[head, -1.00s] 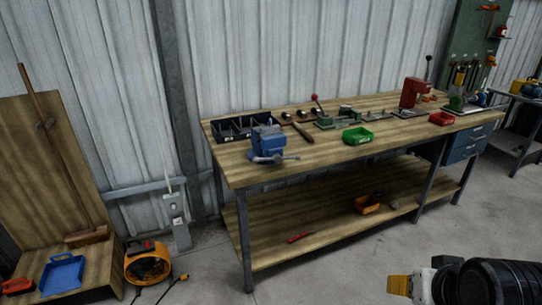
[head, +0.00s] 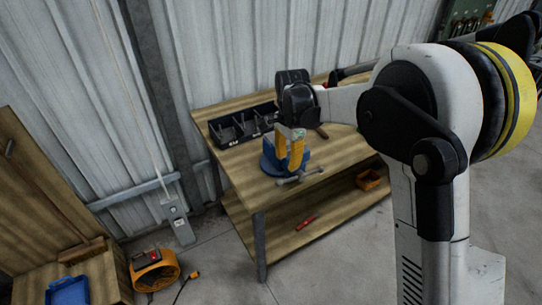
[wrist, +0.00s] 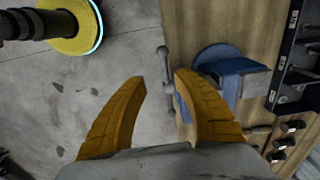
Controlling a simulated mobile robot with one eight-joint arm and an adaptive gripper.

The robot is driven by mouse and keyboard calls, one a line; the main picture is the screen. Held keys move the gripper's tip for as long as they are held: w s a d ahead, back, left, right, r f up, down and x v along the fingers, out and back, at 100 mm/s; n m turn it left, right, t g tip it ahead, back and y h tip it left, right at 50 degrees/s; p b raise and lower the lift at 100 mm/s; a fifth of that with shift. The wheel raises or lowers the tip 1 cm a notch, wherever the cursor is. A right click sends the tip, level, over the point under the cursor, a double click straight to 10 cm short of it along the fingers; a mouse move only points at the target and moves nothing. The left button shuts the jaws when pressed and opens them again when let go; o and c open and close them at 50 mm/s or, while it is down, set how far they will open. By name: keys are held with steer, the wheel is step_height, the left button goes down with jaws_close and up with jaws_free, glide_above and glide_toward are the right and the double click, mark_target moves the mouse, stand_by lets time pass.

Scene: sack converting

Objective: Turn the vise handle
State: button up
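In the wrist view the gripper (wrist: 160,77) is open and empty. The handle (wrist: 163,62) runs between the two fingers, nearer the right one, and the vise body (wrist: 228,62) lies to the right. I cannot tell whether a finger touches the handle.
A black divided bin (head: 240,127) stands behind the vise at the back of the workbench (head: 237,166). A red tool (head: 305,222) and an orange bin (head: 368,180) are on the lower shelf. An orange blower (head: 153,270) stands on the floor at left.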

mark_target(283, 180)
steer(key=shift+w+a+f, duration=0.25)
steer(key=shift+w+a, duration=0.2)
steer(key=shift+a, duration=0.05)
steer(key=shift+a+f, duration=0.1)
steer(key=shift+f, duration=0.2)
step_height(283, 180, down, 10)
steer(key=shift+s+f+b, duration=0.1)
steer(key=shift+b, duration=1.15)
jaws_close()
